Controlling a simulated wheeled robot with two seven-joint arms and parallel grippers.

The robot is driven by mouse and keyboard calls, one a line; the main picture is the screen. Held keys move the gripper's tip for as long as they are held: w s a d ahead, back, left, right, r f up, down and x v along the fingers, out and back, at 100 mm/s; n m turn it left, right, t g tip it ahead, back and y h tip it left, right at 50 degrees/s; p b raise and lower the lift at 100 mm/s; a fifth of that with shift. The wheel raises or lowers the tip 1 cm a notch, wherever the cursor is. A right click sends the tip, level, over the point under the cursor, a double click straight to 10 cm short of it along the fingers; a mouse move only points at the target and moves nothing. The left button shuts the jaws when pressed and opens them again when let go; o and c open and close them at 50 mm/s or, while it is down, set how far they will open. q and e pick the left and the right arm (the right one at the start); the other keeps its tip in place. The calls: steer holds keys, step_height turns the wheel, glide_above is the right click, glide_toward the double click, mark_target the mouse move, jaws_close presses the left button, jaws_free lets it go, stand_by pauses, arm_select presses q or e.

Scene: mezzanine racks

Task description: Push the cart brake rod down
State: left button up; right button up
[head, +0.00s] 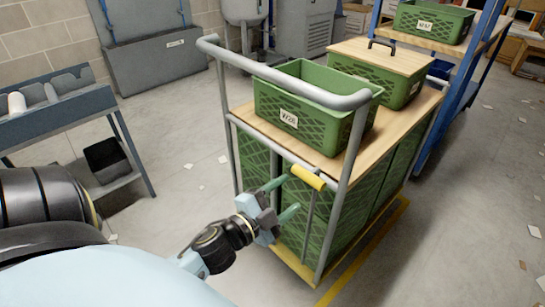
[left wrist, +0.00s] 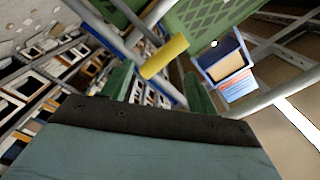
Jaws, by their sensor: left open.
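The cart brake rod is a thin grey upright bar with a yellow grip (head: 308,177) across its top. It stands at the near end of the cart (head: 400,145), just below the wooden shelf. My left gripper (head: 286,196) is open, its two green fingers apart and pointing at the cart end, just left of and slightly below the yellow grip. In the left wrist view the yellow grip (left wrist: 165,57) lies beyond and between the fingertips (left wrist: 160,84). I see nothing held, and I cannot tell whether a finger touches the rod. My right gripper is not in view.
The cart's grey tubular handle (head: 285,85) arches above the grip. Green crates (head: 340,125) sit on and below its shelf. A blue rack (head: 455,90) stands close behind on the right. A grey bench (head: 65,105) stands at the left. Open floor lies between bench and cart.

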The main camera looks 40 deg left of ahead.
arm_select(q)
steer(key=shift+s+a, duration=0.15)
steer(key=shift+s, duration=1.8)
